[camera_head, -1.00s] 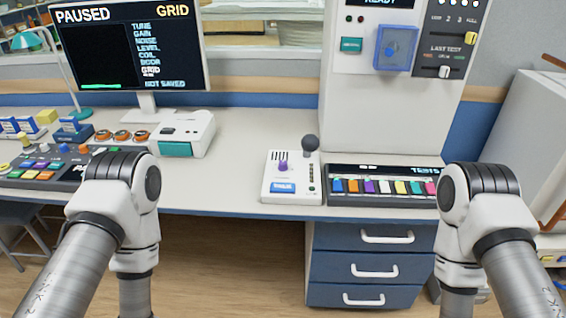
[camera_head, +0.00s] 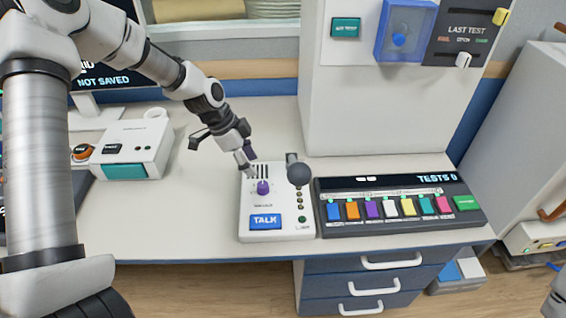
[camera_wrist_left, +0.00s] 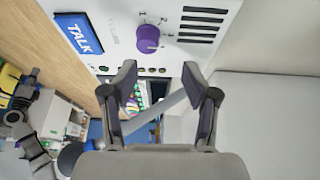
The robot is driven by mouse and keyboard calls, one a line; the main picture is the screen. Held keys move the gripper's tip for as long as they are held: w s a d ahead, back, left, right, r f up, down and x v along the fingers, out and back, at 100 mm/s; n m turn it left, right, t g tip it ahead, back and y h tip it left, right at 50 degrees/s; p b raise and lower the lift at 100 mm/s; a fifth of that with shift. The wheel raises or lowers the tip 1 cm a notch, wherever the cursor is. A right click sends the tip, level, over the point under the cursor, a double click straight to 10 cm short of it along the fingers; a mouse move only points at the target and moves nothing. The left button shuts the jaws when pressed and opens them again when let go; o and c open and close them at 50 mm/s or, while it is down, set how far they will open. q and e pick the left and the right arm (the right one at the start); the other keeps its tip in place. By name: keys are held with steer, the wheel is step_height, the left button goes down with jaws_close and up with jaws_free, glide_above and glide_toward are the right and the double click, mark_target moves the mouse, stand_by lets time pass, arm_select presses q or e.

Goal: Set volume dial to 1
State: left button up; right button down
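The volume dial (camera_head: 263,187) is a small purple knob on the white intercom box (camera_head: 280,235), above its blue TALK button (camera_head: 265,221). My left gripper (camera_head: 246,165) hangs just behind the dial, near the slotted grille, apart from the dial. In the left wrist view my left gripper (camera_wrist_left: 160,75) has its two fingers spread with nothing between them; the dial lies beyond the fingertips.
A dark ball-headed microphone (camera_head: 299,173) stands at the box's right side. Right of it is a panel of coloured buttons (camera_head: 400,208). A white device with a teal front (camera_head: 124,171) sits to the left. Bare desk lies between it and the intercom.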

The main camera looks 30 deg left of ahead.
mark_target(262, 185)
arm_select(q)
steer(key=f, duration=0.1)
steer(key=s+d+f, duration=0.1)
steer(key=d+f+b, duration=0.1)
steer(key=shift+s+d, duration=0.25)
steer(key=shift+s, duration=0.05)
steer(key=f, duration=0.1)
steer(key=w+f, duration=0.1)
steer(key=f+b, duration=0.1)
steer(key=shift+w+d+f, duration=0.2)
steer(key=shift+w, duration=0.2)
steer(key=shift+s+d+r, duration=0.1)
steer(key=shift+s+r, duration=0.15)
steer(key=shift+r, duration=0.05)
steer(key=c, duration=0.3)
steer(key=shift+f, duration=0.1)
jaws_close()
arm_select(e)
steer(key=shift+s+d+f, duration=0.2)
steer(key=shift+s+f, duration=0.05)
steer(key=shift+f, duration=0.2)
steer(key=shift+s+d+f, duration=0.15)
steer(key=shift+s+f, duration=0.1)
steer(key=shift+f, duration=0.2)
